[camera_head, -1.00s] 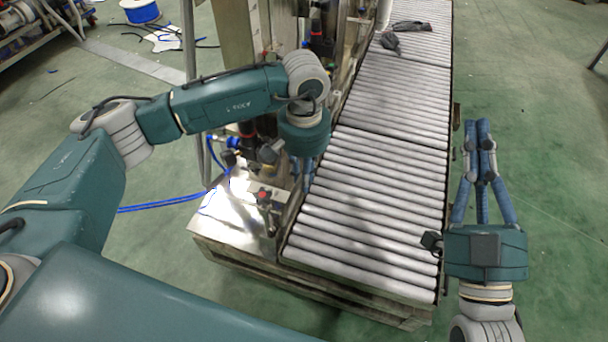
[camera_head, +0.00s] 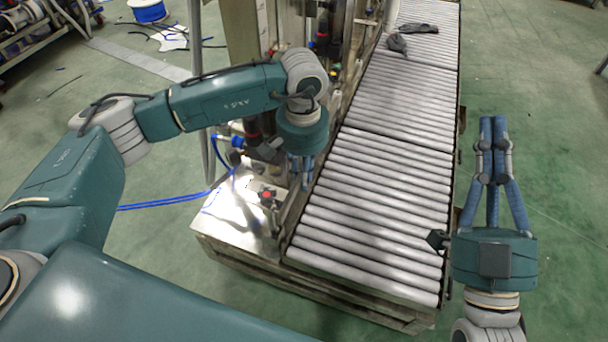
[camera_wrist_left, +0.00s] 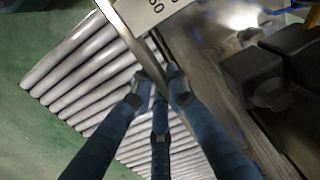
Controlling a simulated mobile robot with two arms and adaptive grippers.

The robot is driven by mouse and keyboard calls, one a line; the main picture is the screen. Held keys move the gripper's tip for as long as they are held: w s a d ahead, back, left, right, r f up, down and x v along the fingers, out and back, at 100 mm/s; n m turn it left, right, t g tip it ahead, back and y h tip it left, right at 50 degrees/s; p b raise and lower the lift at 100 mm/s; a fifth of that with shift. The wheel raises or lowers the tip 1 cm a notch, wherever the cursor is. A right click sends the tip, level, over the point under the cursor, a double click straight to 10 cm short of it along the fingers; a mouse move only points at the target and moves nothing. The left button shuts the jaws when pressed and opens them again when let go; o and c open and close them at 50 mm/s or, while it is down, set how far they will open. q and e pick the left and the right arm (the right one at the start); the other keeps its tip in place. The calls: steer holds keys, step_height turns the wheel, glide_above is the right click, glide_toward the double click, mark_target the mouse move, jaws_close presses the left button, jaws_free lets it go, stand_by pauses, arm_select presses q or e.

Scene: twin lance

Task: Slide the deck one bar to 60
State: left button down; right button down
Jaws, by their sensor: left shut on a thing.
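The deck one bar seems to be the metal strip (camera_wrist_left: 122,28) along the roller deck's edge in the left wrist view; I cannot identify it for sure. A pale scale plate (camera_wrist_left: 150,12) with black numbers, one reading 80, is cut off at the top of that view. My left gripper (camera_head: 302,178) is low at the deck's left edge. In the left wrist view its fingertips (camera_wrist_left: 160,85) are closed at the strip, which they partly hide. My right gripper (camera_head: 493,122) has its fingertips together and is empty, over the floor right of the deck.
The roller conveyor (camera_head: 375,220) runs away to the back, with dark gloves (camera_head: 398,42) at its far end. A metal cabinet top (camera_head: 225,225) with a red button (camera_head: 267,196) lies left of it. Blue hoses (camera_head: 165,203) cross the floor. The green floor (camera_head: 560,170) at right is clear.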

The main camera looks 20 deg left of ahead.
arm_select(q)
steer(key=shift+w+r, duration=0.15)
steer(key=shift+w, duration=0.1)
steer(key=shift+d, duration=0.1)
arm_select(e)
steer(key=shift+s+r+t, duration=0.5)
steer(key=shift+r+t, duration=0.1)
steer(key=shift+r, duration=0.3)
steer(key=shift+y, duration=0.3)
arm_select(q)
steer(key=c, duration=1.7)
jaws_free()
arm_select(e)
steer(key=shift+d+f, duration=0.1)
steer(key=shift+f, duration=0.15)
arm_select(q)
steer(key=shift+s, duration=0.1)
arm_select(e)
steer(key=shift+f, duration=0.1)
